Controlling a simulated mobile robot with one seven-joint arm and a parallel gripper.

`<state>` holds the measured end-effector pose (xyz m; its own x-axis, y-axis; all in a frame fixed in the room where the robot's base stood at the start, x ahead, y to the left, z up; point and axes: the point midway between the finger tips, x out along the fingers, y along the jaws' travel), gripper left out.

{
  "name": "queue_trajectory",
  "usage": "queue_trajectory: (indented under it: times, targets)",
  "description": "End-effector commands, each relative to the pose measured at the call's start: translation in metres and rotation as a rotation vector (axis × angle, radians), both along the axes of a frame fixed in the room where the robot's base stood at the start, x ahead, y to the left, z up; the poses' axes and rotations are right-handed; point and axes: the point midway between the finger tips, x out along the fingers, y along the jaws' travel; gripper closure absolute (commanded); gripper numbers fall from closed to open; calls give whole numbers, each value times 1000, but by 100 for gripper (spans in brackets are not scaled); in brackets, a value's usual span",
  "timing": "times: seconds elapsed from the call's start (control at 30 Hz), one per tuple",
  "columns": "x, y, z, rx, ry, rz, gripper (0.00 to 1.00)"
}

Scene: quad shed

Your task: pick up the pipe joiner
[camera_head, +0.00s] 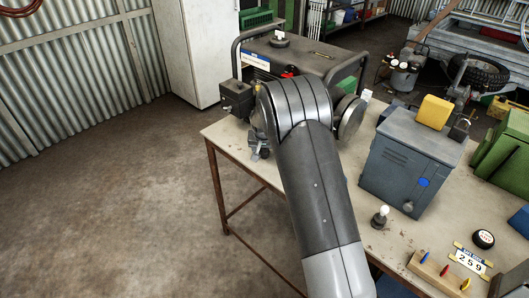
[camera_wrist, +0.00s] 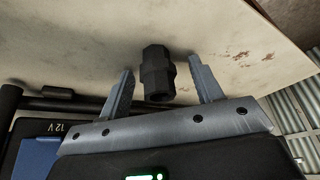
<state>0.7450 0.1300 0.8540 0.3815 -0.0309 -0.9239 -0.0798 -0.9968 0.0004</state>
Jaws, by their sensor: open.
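The pipe joiner (camera_wrist: 157,74) is a black, stubby fitting with a wider faceted middle. In the wrist view it is at the worn, pale table top, between the two grey fingers of my gripper (camera_wrist: 161,66). The fingers are open, with a gap visible on each side of the joiner. I cannot tell whether the fingertips reach fully past it. In the head view my arm extends over the table and hides the joiner and most of my gripper.
The table (camera_head: 222,131) holds a framed generator (camera_head: 310,58) behind my arm and a grey-blue metal box (camera_head: 408,160) to the right. A light bulb (camera_head: 380,217) stands before the box. In the wrist view, a blue "12 V" item (camera_wrist: 36,155) and a dark bar are close at left.

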Motion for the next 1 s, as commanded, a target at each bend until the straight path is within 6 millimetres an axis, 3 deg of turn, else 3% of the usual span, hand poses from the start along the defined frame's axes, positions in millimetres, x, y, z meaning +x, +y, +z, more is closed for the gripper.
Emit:
queue_trajectory:
  times: [0.13,0.7,1.0]
  targets:
    - [0,0,0,0,0,0,40]
    - [0,0,0,0,0,0,87]
    - [0,0,5,1,-1,0,88]
